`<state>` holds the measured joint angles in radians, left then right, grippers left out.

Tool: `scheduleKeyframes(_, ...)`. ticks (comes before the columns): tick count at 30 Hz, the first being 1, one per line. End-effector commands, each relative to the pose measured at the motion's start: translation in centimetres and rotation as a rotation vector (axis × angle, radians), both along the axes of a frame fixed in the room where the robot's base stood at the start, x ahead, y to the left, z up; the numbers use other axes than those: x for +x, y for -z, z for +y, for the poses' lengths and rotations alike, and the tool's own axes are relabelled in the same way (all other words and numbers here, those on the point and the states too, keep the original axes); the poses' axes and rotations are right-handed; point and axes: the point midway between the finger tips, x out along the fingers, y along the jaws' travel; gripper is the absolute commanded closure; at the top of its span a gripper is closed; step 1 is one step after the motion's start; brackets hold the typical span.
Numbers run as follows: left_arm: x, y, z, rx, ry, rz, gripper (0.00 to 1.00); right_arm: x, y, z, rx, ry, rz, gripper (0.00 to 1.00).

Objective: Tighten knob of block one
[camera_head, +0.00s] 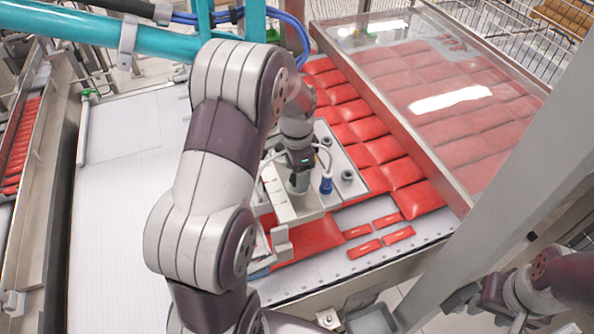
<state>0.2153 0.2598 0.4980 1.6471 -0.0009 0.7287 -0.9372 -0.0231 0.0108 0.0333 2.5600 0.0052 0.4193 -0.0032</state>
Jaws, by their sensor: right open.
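The vacuum picker's metal plate (347,158) lies over the red packs, with a pale block (290,208) at its front left. Dark round knobs sit on the plate, one at the right (347,174) and one further back (326,142). I cannot tell which belongs to block one. My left gripper (299,170) points down at the plate beside a blue fitting (326,185); its fingertips are too small and covered to show whether it grips anything. My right gripper (462,304) is open and empty at the lower right, well away from the picker.
Red packs (405,172) lie in rows on the conveyor, partly under a clear cover (440,100). Small red packs (363,248) lie at the front. A teal pipe (150,42) and blue hoses (292,28) cross above. A grey post (520,190) stands at right. The white surface (130,180) at left is clear.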

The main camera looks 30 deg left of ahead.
Motion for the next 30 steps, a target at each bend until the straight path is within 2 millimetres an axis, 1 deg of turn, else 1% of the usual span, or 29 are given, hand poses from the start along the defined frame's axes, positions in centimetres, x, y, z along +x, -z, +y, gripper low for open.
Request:
scheduleKeyframes(5,-0.1,0.1,0.0,-0.002,0.0,0.004,0.31,0.0,0.0,0.0,0.0,0.0,0.0,0.57)
scheduleKeyframes(8,-0.1,-0.1,0.0,-0.001,-0.001,0.003,0.31,0.0,0.3,0.0,0.0,0.0,0.0,0.57)
scheduleKeyframes(11,0.0,-1.6,0.0,-0.001,-0.001,-0.001,0.31,0.0,1.3,0.0,0.0,0.0,0.0,0.57)
scheduleKeyframes(14,0.0,-4.2,0.0,0.001,-0.001,-0.003,0.31,0.0,2.4,0.0,0.0,0.0,0.0,0.57)
scheduleKeyframes(15,-0.1,-6.2,0.0,0.0,-0.001,-0.001,0.31,0.0,1.5,0.0,0.0,0.0,0.002,0.57)
scheduleKeyframes(16,-0.1,-7.4,0.0,0.0,-0.001,0.0,0.31,0.0,0.5,0.0,0.0,0.0,0.002,0.57)
scheduleKeyframes(17,-0.2,-8.2,0.0,-0.001,-0.001,0.002,0.31,0.0,0.1,0.0,0.0,0.0,0.001,0.57)
scheduleKeyframes(18,-0.2,-9.7,0.0,-0.001,-0.001,0.003,0.31,0.0,-1.2,0.0,0.0,0.0,0.0,0.57)
scheduleKeyframes(21,-0.2,-11.7,0.0,-0.002,-0.001,0.004,0.31,0.0,-3.0,0.0,0.0,0.0,-0.001,0.57)
scheduleKeyframes(25,-0.2,-12.7,0.0,-0.001,-0.001,0.003,0.31,0.0,-3.8,0.0,0.0,0.0,-0.001,0.57)
scheduleKeyframes(30,-0.2,-12.6,0.0,-0.001,-0.001,0.003,0.31,0.0,-3.7,0.0,0.0,0.0,0.0,0.57)
